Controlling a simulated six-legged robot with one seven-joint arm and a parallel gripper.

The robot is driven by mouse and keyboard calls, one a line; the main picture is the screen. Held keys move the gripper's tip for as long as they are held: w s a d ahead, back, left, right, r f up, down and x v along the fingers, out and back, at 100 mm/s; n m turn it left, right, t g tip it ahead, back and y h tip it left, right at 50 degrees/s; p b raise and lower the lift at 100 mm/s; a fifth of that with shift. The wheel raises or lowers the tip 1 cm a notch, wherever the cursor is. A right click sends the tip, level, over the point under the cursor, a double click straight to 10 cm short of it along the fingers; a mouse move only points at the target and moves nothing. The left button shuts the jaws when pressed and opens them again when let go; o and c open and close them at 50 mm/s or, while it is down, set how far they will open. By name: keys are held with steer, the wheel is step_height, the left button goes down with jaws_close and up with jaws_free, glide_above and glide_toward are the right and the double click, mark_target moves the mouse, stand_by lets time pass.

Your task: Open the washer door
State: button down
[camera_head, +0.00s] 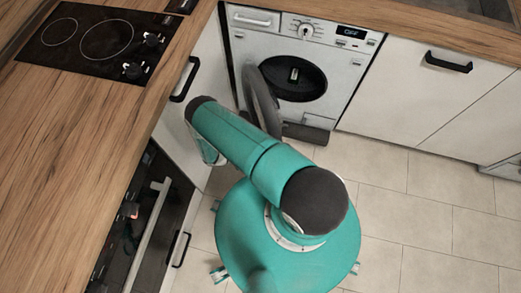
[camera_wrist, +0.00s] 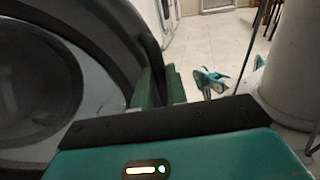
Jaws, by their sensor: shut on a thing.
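The washer (camera_head: 345,50) is a white front-loader built in under the counter. Its round door (camera_head: 262,100) stands swung out to the left, seen nearly edge-on in the head view, and the dark drum opening (camera_head: 293,77) shows beside it. In the wrist view the door (camera_wrist: 115,30) fills the left side, with its dark rim and round glass. My gripper (camera_wrist: 160,88) has its green fingers at the rim's right edge and is shut on it. The exact contact is partly hidden. The head view does not show the fingers clearly.
An oak counter with a black hob (camera_head: 98,42) runs along the left, above a cabinet with a black handle (camera_head: 185,80) close to the door. An oven (camera_head: 140,225) is at lower left. White cabinets (camera_head: 430,100) stand right of the washer. The tiled floor at right is clear.

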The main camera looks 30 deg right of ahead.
steer(key=shift+w+d, duration=0.15)
steer(key=shift+w, duration=0.4)
steer(key=c, duration=1.7)
jaws_free()
steer(key=shift+s, duration=0.1)
steer(key=shift+s, duration=0.1)
steer(key=s+a+r, duration=0.2)
steer(key=s+r, duration=1.1)
steer(key=s, duration=0.1)
steer(key=shift+a, duration=0.35)
